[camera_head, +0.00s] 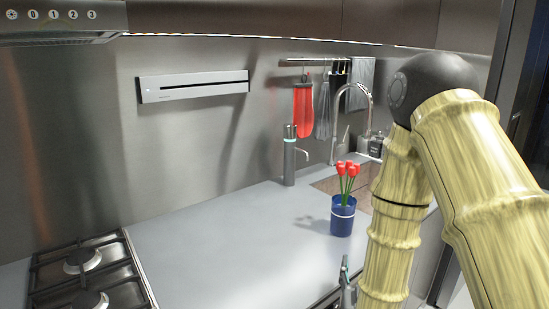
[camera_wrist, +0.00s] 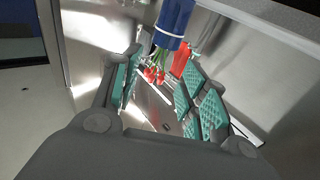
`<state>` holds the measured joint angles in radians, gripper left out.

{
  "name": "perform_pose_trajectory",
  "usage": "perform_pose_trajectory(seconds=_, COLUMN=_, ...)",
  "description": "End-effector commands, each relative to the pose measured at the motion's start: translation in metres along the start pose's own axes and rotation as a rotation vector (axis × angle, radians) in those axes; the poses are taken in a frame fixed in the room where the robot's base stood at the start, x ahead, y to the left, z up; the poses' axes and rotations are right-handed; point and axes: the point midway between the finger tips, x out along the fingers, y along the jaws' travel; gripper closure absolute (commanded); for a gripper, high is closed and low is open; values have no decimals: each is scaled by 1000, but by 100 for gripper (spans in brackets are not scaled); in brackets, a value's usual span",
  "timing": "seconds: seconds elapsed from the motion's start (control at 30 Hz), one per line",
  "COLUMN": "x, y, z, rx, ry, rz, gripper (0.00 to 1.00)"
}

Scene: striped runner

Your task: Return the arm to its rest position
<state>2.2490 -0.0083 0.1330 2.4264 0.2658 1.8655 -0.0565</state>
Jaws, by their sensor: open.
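My gripper (camera_head: 346,272) shows in part at the bottom edge of the head view, low in front of the counter, below my bent arm at the right. In the wrist view my gripper (camera_wrist: 163,72) has its two teal-padded fingers spread wide, with nothing held between them. A blue pot (camera_head: 342,221) with red flowers stands upright on the grey counter (camera_head: 220,240). The blue pot (camera_wrist: 174,18) also shows upside down beyond the fingertips in the wrist view, apart from them.
A gas hob (camera_head: 85,270) is at the left of the counter. Red mitts (camera_head: 303,105) hang from a wall rail. The middle of the counter is clear.

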Motion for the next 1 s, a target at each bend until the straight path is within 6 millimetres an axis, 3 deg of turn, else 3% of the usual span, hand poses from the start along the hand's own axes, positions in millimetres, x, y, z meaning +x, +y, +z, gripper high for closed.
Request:
perform_pose_trajectory(seconds=0.27, x=-20, y=5, z=69, rx=-7, ry=-210, rz=-25, gripper=57)
perform_pose_trajectory(seconds=0.47, x=-57, y=11, z=148, rx=-17, ry=-464, rz=-54, gripper=57)
perform_pose_trajectory(seconds=0.7, x=-145, y=27, z=254, rx=-35, ry=-865, rz=-89, gripper=57)
perform_pose_trajectory(seconds=0.9, x=-238, y=47, z=319, rx=-55, ry=-1199, rz=-108, gripper=57)
perform_pose_trajectory(seconds=1.0, x=-288, y=57, z=340, rx=-67, ry=-1359, rz=-116, gripper=57)
